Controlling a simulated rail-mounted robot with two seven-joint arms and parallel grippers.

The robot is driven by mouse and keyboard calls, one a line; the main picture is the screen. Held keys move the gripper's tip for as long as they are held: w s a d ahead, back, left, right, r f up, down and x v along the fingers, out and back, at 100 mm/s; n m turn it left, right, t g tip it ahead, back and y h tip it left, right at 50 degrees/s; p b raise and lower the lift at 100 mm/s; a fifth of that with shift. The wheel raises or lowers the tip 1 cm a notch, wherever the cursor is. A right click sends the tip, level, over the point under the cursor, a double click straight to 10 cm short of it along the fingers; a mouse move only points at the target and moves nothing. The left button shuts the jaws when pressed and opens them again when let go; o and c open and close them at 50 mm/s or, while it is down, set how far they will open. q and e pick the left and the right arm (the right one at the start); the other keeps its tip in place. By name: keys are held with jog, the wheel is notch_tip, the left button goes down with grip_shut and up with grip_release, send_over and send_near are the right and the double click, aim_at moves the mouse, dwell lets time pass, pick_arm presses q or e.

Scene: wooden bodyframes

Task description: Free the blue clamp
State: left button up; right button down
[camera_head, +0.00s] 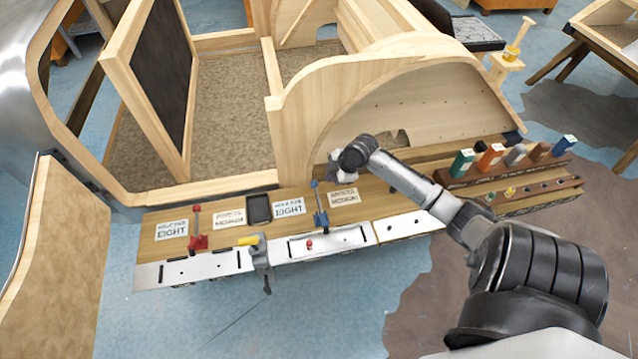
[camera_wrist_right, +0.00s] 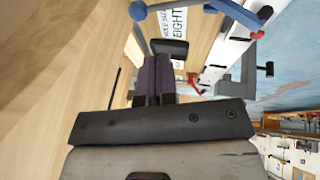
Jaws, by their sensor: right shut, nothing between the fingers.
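The blue clamp (camera_head: 321,217) stands on the white-topped rail at the front of the bench, its lever pointing up. In the right wrist view the blue clamp (camera_wrist_right: 190,8) shows at the top edge, partly cut off. My right gripper (camera_head: 338,168) is above and behind the blue clamp, close to the wooden arch; the head view shows its fingers poorly. In the wrist view my right gripper's fingers (camera_wrist_right: 155,82) are shut together and empty, apart from the blue clamp. My left gripper is in neither view.
A red clamp (camera_head: 197,238) and a grey clamp with a yellow handle (camera_head: 260,262) stand left on the same rail. A curved wooden arch (camera_head: 300,125) rises just behind my right gripper. A rack (camera_head: 520,180) with coloured blocks is at right.

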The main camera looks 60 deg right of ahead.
aim_at(318, 184)
jog(key=shift+w+d+b+x, duration=0.15)
jog(key=shift+d+b+x, duration=0.15)
jog(key=shift+x, duration=1.35)
jog(key=shift+w+d+b+x, duration=0.15)
jog(key=shift+d+b+x, duration=0.15)
jog(key=shift+x, duration=1.3)
jog(key=shift+w+d+b+x, duration=0.15)
jog(key=shift+d+b+x, duration=0.15)
jog(key=shift+x, duration=1.35)
jog(key=shift+r, duration=0.2)
jog(key=shift+w+d+f+g+y+b, duration=0.1)
jog(key=shift+d+f+g+y+b, duration=0.1)
jog(key=shift+f+g, duration=0.1)
jog(key=shift+w+d+f+g+y+b, duration=0.1)
jog(key=shift+w+f+g+y, duration=0.1)
jog(key=shift+f, duration=0.1)
jog(key=shift+w+d+f+b, duration=0.2)
jog(key=shift+f+b, duration=0.2)
jog(key=shift+f, duration=0.2)
jog(key=shift+s, duration=0.1)
